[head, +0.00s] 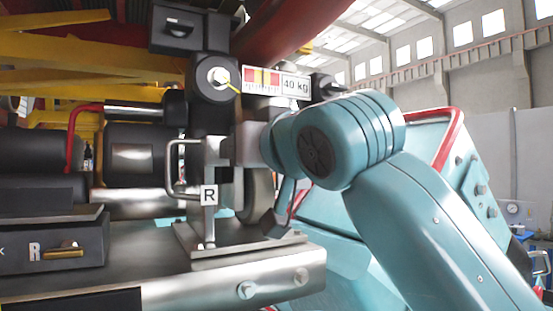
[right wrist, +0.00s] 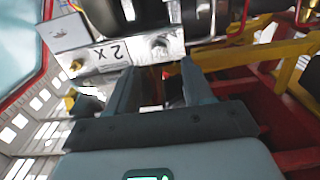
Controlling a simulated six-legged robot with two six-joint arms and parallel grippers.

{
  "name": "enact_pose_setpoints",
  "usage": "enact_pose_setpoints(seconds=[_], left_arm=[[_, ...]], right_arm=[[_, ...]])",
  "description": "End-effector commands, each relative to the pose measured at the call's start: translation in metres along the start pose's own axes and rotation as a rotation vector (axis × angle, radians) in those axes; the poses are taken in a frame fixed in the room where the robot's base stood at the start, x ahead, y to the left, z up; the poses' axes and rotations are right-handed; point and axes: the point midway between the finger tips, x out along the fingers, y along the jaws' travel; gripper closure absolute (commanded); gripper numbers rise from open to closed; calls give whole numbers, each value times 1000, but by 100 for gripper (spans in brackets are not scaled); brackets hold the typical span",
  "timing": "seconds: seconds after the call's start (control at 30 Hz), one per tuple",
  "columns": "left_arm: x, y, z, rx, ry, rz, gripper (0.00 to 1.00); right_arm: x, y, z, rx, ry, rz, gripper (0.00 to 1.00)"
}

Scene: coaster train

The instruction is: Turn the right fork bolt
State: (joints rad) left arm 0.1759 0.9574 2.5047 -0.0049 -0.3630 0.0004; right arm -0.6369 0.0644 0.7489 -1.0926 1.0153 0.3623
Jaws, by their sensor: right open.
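In the head view a metal bracket with a white R tag (head: 209,195) stands on a steel beam (head: 200,278). Two bolt heads (head: 246,290) show on the beam's front end. A round bolt head (head: 219,76) sits in a dark block above. I cannot tell which is the right fork bolt. My left gripper is out of view.
A dark box with an R and a brass handle (head: 62,252) is at the lower left. Dark cylinders and yellow beams (head: 75,50) crowd the left; a teal body with red rails (head: 440,150) is right.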

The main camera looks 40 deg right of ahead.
Motion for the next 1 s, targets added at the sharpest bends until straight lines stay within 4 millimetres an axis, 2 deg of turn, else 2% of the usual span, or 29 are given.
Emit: enact_pose_setpoints(seconds=[0.03,0.2,0.4,0.63,1.0], left_arm=[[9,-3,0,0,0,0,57],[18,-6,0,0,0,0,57],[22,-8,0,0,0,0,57],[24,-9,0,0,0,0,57],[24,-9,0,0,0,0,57]], right_arm=[[-15,-2,3,3,5,-9,49],[-57,-2,2,3,3,-9,49],[-92,-1,1,1,2,-6,49],[-110,0,1,0,-2,-1,49],[-111,0,0,-8,-2,1,49]])
